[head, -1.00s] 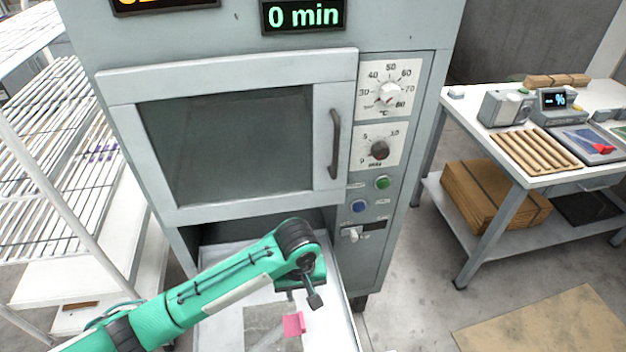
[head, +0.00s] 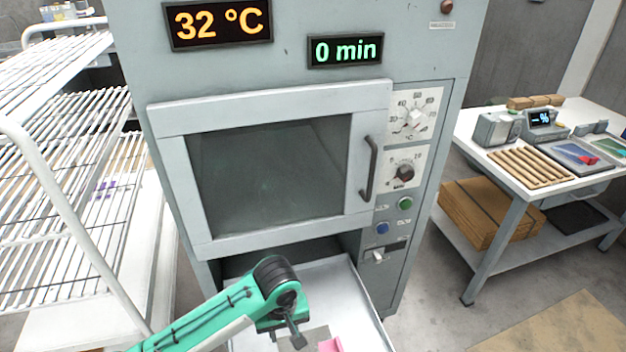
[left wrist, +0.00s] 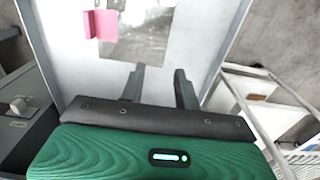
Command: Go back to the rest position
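My left gripper (head: 296,338) hangs over the white open tray (head: 352,312) under the oven in the head view. In the left wrist view its two fingers (left wrist: 158,84) stand apart with nothing between them. A pink piece (head: 331,345) and a grey patch lie in the tray, cut by the lower picture edge. The pink piece (left wrist: 101,24) also shows in the left wrist view, beside the grey patch (left wrist: 137,38) and apart from the fingers. My right gripper is not in view.
The oven door (head: 270,170) is shut; the displays read 32 °C and 0 min. A white wire rack (head: 60,190) stands close on the left. A table (head: 530,185) with wooden sticks and small devices stands on the right. Bare floor lies between oven and table.

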